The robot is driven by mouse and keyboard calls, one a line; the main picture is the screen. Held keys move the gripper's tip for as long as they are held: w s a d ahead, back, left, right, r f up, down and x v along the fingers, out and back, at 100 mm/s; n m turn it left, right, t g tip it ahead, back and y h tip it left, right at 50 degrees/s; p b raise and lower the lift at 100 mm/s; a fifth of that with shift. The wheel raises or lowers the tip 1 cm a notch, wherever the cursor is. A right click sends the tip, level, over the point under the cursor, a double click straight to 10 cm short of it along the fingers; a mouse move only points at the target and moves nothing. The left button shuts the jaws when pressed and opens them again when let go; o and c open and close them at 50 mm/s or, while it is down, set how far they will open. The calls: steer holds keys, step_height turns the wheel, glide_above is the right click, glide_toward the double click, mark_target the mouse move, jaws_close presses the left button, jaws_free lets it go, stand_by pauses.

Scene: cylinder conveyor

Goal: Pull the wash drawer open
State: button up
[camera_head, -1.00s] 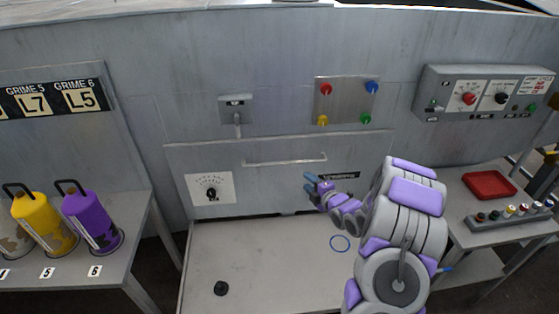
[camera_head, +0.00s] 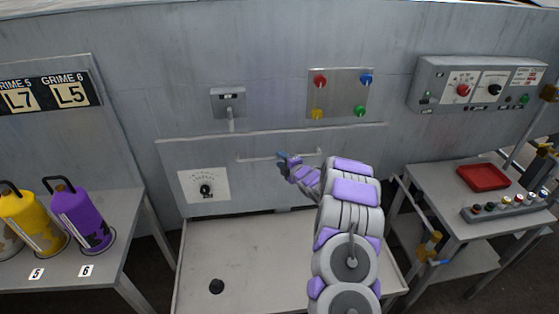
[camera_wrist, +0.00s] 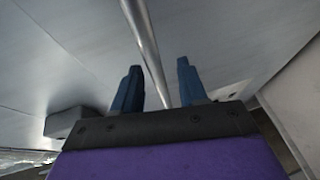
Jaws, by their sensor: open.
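The wash drawer (camera_head: 270,183) is a grey front panel in the machine wall with a long horizontal bar handle (camera_head: 257,158). The panel looks flush with the wall, above a pale tray. My gripper (camera_head: 283,156) is at the middle of the handle in the head view, with my arm coming from the lower right and covering part of the panel. In the wrist view the handle (camera_wrist: 145,38) runs down between the two blue fingers of my gripper (camera_wrist: 156,85). The fingers are apart with the bar between them; I cannot tell whether they touch it.
A dial plate (camera_head: 204,187) is on the panel's left. A button plate (camera_head: 340,94) and a lever (camera_head: 230,115) are above it. Purple (camera_head: 80,220) and yellow canisters stand on the left table. A right table holds a red tray (camera_head: 483,177).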

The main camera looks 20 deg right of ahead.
steer(key=shift+x, duration=1.1)
steer(key=shift+r, duration=0.1)
jaws_close()
